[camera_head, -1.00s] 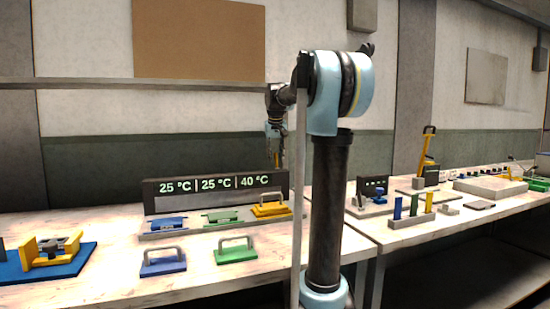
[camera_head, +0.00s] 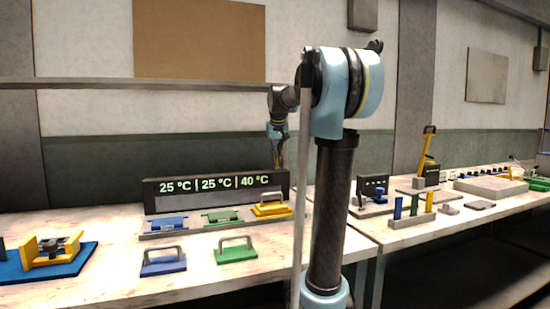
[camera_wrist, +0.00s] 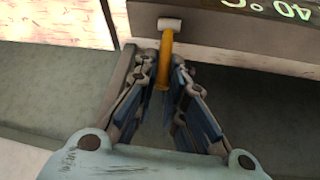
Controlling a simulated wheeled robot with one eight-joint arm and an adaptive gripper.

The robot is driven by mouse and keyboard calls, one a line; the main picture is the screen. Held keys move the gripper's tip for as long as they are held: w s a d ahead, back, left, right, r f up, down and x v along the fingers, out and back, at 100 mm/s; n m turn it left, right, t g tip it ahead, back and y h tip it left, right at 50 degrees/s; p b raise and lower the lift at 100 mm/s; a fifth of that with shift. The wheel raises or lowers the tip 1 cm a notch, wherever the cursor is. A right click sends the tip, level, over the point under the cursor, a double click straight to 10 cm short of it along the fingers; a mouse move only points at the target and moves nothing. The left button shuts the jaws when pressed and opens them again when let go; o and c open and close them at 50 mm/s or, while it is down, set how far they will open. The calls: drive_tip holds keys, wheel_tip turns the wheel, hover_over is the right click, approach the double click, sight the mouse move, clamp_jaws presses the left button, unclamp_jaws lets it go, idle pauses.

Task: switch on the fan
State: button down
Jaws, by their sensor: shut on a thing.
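My gripper (camera_wrist: 165,68) is shut on an orange lever (camera_wrist: 166,42) in the wrist view, with a finger on each side of it. The lever rises from a pale mount on the edge of a dark display panel (camera_wrist: 215,42). In the head view my gripper (camera_head: 277,162) points down at the right end of this display panel (camera_head: 165,206), which reads 25 °C, 25 °C and 40 °C. The lever's lower part is hidden by the panel there. I cannot make out a fan in either view.
Blue (camera_head: 164,226), green (camera_head: 223,217) and yellow (camera_head: 272,211) handled blocks sit before the panel. Blue (camera_head: 163,267) and green (camera_head: 236,256) handled plates lie nearer. A blue tray (camera_head: 83,260) stands left.

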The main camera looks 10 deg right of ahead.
drive_tip(key=s+t, duration=0.2)
drive_tip(key=t, duration=0.1)
drive_tip(key=shift+s+d+t+y, duration=0.1)
drive_tip(key=shift+d+t+y, duration=0.1)
drive_tip(key=shift+t+y, duration=0.1)
drive_tip(key=shift+s+d+f+m+t, duration=0.15)
drive_tip(key=shift+s+t, duration=0.3)
drive_tip(key=shift+t, duration=0.35)
drive_tip(key=shift+s+m+t, duration=0.15)
drive_tip(key=shift+s+t, duration=0.3)
drive_tip(key=shift+t, duration=0.35)
drive_tip(key=shift+s, duration=0.1)
drive_tip(key=c, duration=1.7)
unclamp_jaws()
drive_tip(key=shift+o, duration=0.2)
drive_tip(key=v, duration=1.1)
drive_tip(key=shift+s+d, duration=0.15)
drive_tip(key=shift+s, duration=0.2)
drive_tip(key=shift+s, duration=0.1)
